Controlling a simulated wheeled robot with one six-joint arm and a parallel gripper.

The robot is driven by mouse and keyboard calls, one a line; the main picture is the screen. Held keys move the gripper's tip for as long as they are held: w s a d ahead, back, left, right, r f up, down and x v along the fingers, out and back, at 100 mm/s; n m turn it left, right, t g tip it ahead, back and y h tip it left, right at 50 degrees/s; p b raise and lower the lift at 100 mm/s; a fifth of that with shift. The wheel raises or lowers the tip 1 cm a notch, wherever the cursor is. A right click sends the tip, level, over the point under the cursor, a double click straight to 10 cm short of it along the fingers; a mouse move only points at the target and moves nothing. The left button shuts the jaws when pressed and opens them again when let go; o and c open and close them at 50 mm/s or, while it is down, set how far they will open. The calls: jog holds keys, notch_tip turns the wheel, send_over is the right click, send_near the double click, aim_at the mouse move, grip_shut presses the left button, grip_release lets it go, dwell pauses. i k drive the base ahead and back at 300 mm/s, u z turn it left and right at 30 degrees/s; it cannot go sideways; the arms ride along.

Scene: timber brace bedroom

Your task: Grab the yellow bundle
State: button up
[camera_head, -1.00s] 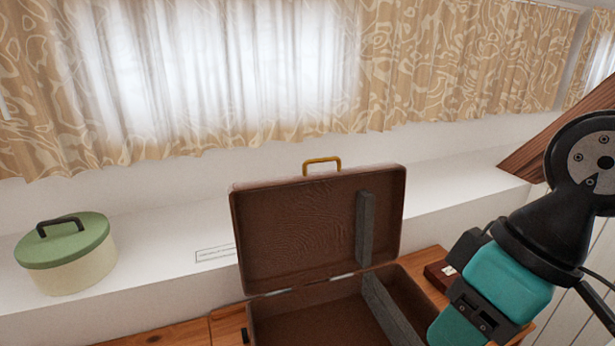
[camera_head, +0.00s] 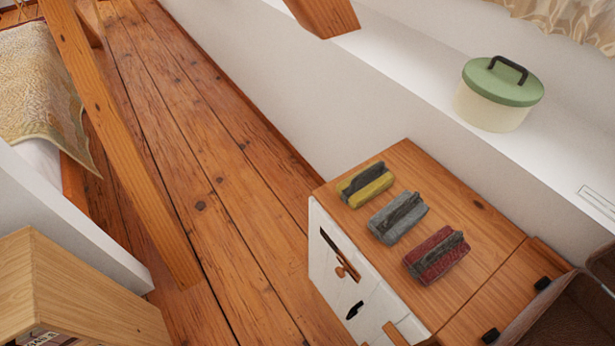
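The yellow bundle (camera_head: 371,190) lies on the wooden top of a white cabinet, near its far left corner. It has a dark grey strip along its top. A grey bundle (camera_head: 398,220) and a red bundle (camera_head: 437,257) of like shape lie in a row with it, toward the lower right. Small gaps of bare wood separate them. My gripper is outside the current view, so its state and its distance from the bundle cannot be seen.
The cabinet top (camera_head: 478,205) has clear wood beside the bundles. An open brown suitcase (camera_head: 560,318) stands at the lower right. A green-lidded pot (camera_head: 500,95) sits on the white ledge. A slanted timber brace (camera_head: 130,150) crosses the left side. The plank floor (camera_head: 215,190) is clear.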

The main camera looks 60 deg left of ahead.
aim_at(356, 190)
jog(key=u, duration=1.5)
jog(key=k, duration=0.5)
jog(key=u, duration=0.6)
jog(key=i, duration=1.05)
jog(key=z, duration=0.85)
